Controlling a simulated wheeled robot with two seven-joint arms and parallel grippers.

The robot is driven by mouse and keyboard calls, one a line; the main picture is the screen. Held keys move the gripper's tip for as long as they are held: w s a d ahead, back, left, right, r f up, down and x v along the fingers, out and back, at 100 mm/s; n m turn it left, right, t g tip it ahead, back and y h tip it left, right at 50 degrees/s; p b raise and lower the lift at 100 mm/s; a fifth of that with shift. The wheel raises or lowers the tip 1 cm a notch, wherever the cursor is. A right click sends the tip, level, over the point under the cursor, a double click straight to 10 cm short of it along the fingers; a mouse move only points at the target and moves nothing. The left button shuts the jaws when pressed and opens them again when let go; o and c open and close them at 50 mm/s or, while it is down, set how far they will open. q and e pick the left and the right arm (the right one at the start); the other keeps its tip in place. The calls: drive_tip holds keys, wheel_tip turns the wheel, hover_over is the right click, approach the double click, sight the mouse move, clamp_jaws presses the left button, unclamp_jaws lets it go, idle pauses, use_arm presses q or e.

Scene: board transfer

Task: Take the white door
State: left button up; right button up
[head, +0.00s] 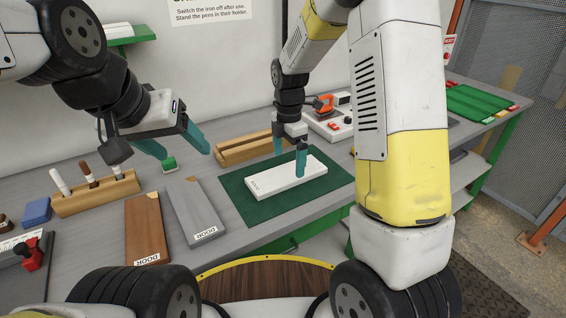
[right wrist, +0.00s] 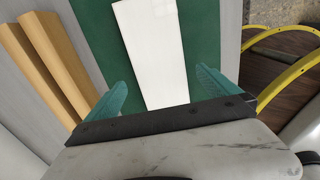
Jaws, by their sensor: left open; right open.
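In the right wrist view the gripper (right wrist: 158,92) spans wider than the board, with gaps on both sides.
A brown door (head: 146,228) and a grey door (head: 194,210) lie left of the mat. A wooden grooved rack (head: 245,147) stands behind the mat. A wooden holder (head: 98,195) with pens is at the left. An orange tool (head: 323,104) stands behind at the right.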

sight(287, 173)
drive_tip(key=f, duration=0.4)
drive_tip(key=shift+s+a+f, duration=0.1)
drive_tip(key=shift+a+f, duration=0.1)
drive_tip(key=shift+c, duration=0.4)
drive_tip(key=c, duration=1.5)
